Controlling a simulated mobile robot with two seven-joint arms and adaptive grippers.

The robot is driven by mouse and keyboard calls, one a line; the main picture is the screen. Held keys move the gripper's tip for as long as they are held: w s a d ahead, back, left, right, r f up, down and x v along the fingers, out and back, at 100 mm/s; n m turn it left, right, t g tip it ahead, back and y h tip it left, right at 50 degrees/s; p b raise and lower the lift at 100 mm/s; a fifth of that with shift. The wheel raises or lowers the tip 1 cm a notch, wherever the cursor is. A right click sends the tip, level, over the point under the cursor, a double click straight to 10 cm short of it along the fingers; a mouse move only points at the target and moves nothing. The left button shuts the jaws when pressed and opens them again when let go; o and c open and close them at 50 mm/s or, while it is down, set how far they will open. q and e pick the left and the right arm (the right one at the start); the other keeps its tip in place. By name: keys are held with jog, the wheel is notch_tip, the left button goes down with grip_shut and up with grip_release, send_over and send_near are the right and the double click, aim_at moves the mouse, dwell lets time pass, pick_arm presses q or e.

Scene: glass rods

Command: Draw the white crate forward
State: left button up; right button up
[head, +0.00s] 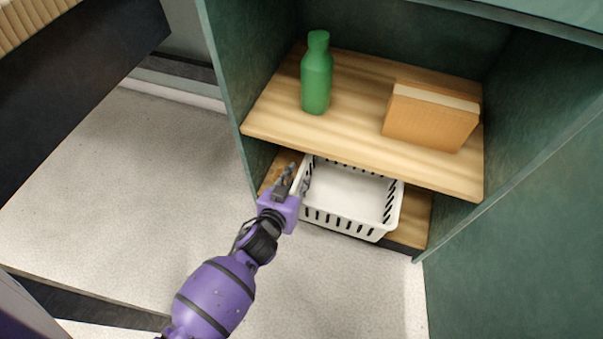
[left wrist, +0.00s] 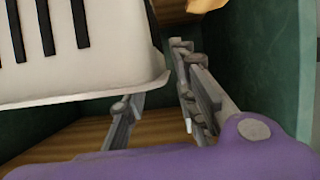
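The white crate (head: 345,222), an empty slotted basket, sits on the lower wooden shelf (head: 413,222) of a green cabinet, its front near the shelf's front edge. The upper shelf hides its back. My left gripper (head: 294,181) is at the crate's left side rim, with its fingers apart. In the left wrist view the crate (left wrist: 85,70) fills the upper left and covers part of one finger; the other finger stands clear to the right of the crate. I cannot tell whether either finger touches the wall. My right gripper is not in view.
The upper shelf (head: 350,143) overhangs the crate and holds a green bottle (head: 317,75) and a cardboard-coloured box (head: 430,118). Green cabinet side walls (head: 530,190) stand on both sides. The pale floor (head: 330,290) in front of the crate is clear apart from my left arm.

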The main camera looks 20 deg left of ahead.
pick_arm(q)
jog(key=shift+v, duration=1.65)
